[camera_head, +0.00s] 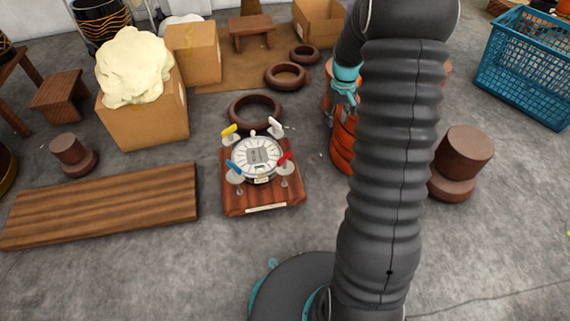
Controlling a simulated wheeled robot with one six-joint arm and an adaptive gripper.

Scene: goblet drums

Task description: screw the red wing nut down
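The red wing nut (285,158) is at the right front corner of a round, white-faced drum head (258,156). The drum head rests on a reddish-brown wooden board (262,196). A blue wing nut (233,166) is at the left front, a yellow one (229,130) at the left back and a white one (276,125) at the right back. My gripper (344,103) hangs to the right of and behind the board, apart from the red wing nut. It is small and partly covered by my arm, so its finger opening is unclear.
An orange-red drum (342,148) stands behind my gripper. Brown rings (255,110) lie behind the board. A wooden plank (100,205) lies left, below a cardboard box (145,117). A brown stepped block (463,155) and blue crate (525,75) are right. The floor in front is clear.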

